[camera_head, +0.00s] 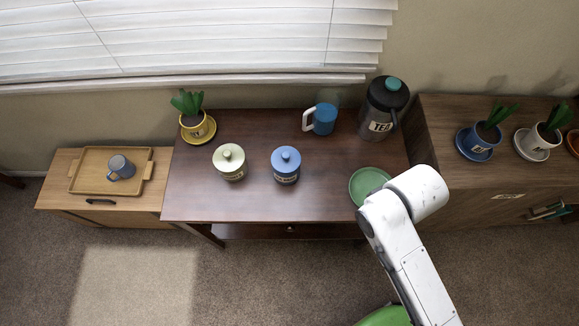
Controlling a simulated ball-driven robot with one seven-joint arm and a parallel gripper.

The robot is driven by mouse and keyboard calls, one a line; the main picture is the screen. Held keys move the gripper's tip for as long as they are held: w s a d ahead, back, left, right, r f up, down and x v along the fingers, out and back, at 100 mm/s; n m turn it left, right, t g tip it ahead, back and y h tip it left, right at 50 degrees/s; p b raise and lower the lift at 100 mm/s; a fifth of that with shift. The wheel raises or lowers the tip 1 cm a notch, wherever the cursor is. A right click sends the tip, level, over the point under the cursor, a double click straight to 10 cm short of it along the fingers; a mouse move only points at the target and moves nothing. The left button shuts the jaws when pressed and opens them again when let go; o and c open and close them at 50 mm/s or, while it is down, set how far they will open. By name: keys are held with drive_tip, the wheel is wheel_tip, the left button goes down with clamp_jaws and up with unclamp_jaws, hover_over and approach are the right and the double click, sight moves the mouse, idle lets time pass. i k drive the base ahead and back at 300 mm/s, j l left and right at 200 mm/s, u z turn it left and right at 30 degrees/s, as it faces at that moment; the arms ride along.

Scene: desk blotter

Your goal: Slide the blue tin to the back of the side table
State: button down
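The blue tin (286,166) with a knobbed lid stands upright on the dark wooden side table (255,203), near the middle of its top. Bare tabletop lies behind the tin. My white arm reaches in from the lower right and ends over the table's front right corner, to the right of the blue tin. My gripper does not show in the head view, so I cannot see its fingers or whether it holds anything. The arm appears well apart from the tin.
A pale green tin (229,163) stands left of the blue tin. A blue mug (323,119) and dark jug (384,108) stand at the back right. A green saucer (366,183) lies front right. A potted plant on a yellow saucer (208,139) stands back left.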

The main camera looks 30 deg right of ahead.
sight(284, 179)
drive_tip(key=j, duration=0.5)
drive_tip(key=i+j, duration=0.15)
drive_tip(key=j, duration=0.9)
drive_tip(key=i+j, duration=0.15)
drive_tip(key=j, duration=0.35)
drive_tip(key=k+j+u, duration=0.05)
